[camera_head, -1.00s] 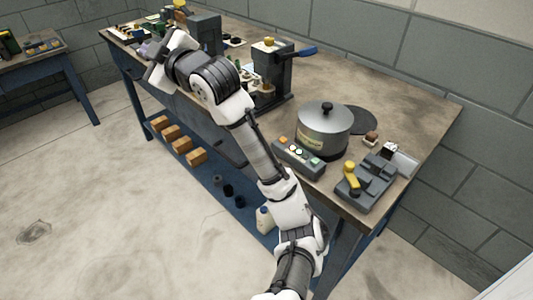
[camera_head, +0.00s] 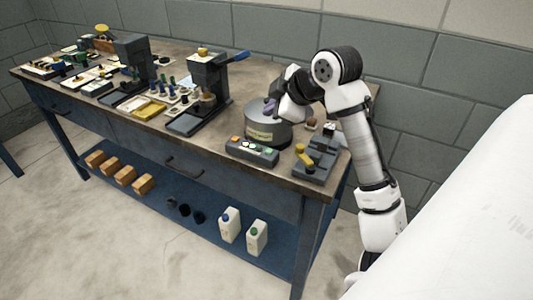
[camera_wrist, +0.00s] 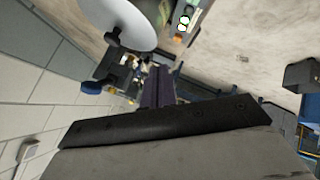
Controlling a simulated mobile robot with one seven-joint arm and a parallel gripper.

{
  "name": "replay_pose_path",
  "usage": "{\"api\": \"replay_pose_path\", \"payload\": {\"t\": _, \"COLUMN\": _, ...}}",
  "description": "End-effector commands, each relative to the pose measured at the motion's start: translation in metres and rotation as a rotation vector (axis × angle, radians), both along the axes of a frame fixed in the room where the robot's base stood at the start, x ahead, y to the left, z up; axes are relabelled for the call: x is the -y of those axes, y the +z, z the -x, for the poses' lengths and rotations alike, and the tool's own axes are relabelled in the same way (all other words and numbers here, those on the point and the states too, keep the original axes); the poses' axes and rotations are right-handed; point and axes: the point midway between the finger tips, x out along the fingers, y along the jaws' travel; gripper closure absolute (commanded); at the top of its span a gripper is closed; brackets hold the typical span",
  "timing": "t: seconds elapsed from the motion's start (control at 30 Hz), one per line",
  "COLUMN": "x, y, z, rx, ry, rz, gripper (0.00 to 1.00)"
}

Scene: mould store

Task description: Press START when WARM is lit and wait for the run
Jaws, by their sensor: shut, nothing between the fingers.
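A grey control box (camera_head: 252,151) with a row of coloured buttons and lamps sits at the front edge of the bench. It has orange, white, red and green spots; labels are too small to read. In the wrist view, part of the box (camera_wrist: 196,14) shows at the top with bright white and green spots. A lidded metal pot (camera_head: 262,135) stands right behind the box. My gripper (camera_head: 270,108) is shut and empty, at the pot's lid in the head view, apart from the box. Its purple-grey fingers (camera_wrist: 157,85) show in the wrist view.
A grey fixture with a yellow handle (camera_head: 314,158) stands right of the box. A press with a blue lever (camera_head: 207,85) stands to the left. Trays and small parts cover the far left bench. White jugs (camera_head: 257,237) stand on the lower shelf.

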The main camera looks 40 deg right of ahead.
Motion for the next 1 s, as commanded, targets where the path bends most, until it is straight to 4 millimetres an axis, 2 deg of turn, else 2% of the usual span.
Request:
{"api": "replay_pose_path", "payload": {"t": 0.4, "x": 0.002, "y": -0.001, "z": 0.003, "rx": -0.006, "ry": -0.002, "rz": 0.0, "gripper": 1.0}}
{"api": "replay_pose_path", "payload": {"t": 0.57, "x": 0.002, "y": -0.007, "z": 0.003, "rx": -0.005, "ry": -0.002, "rz": -0.001, "gripper": 1.0}}
{"api": "replay_pose_path", "payload": {"t": 0.77, "x": 0.002, "y": -0.028, "z": 0.004, "rx": -0.007, "ry": -0.003, "rz": -0.001, "gripper": 1.0}}
{"api": "replay_pose_path", "payload": {"t": 1.0, "x": 0.002, "y": -0.063, "z": 0.003, "rx": -0.006, "ry": -0.004, "rz": 0.0, "gripper": 1.0}}
